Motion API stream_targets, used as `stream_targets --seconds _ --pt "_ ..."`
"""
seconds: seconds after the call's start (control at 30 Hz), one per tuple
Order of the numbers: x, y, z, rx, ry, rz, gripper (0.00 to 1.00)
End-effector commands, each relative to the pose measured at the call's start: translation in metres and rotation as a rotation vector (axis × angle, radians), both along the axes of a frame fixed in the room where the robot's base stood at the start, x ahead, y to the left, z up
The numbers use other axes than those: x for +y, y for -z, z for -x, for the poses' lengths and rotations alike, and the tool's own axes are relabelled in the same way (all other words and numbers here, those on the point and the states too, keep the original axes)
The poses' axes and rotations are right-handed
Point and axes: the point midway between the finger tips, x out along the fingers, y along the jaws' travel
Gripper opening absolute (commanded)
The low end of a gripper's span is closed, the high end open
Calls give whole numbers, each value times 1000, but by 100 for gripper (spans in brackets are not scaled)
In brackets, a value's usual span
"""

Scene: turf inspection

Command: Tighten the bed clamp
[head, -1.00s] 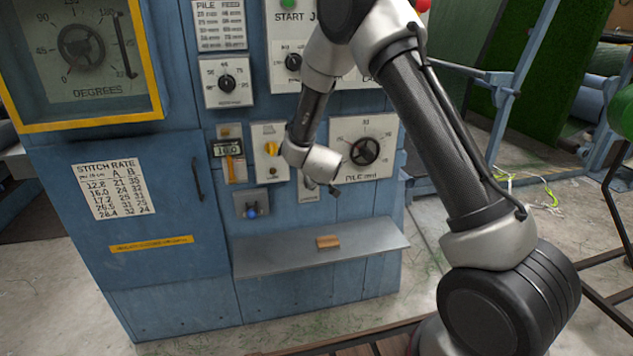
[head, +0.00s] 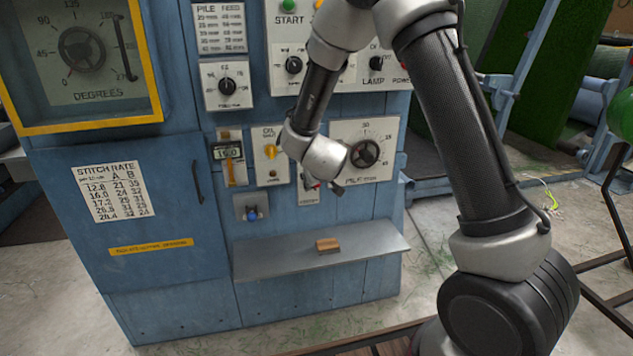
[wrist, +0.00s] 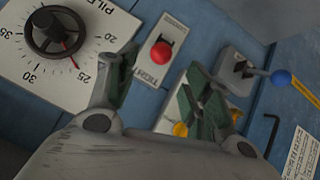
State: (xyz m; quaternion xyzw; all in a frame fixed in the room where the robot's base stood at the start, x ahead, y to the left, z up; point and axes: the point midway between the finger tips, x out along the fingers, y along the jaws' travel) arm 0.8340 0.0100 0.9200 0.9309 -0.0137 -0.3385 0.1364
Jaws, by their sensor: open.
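A small lever with a blue ball knob (head: 252,214) on a grey plate sits low on the blue machine front. In the wrist view the blue knob (wrist: 281,77) is at the right, its arm running left to a grey bracket. No label naming it the bed clamp is readable. My gripper (wrist: 158,70) is open and empty, its two green-padded fingers apart.
A large black dial (wrist: 56,31) is left of my fingers in the wrist view. A grey shelf (head: 370,242) with a wooden block (head: 327,245) juts out below.

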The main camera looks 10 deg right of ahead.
Motion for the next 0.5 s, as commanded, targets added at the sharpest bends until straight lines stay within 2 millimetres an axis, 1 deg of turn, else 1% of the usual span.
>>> stream_targets --seconds 0.03,0.1,0.2,0.3,0.5 --pt "2 -7 8 -3 0 -2 51" --pt "3 -14 16 -2 -1 -2 51" --pt "4 -21 24 -2 0 -1 51" --pt "4 -23 29 0 0 0 51" --pt "5 -24 30 0 1 -1 51"
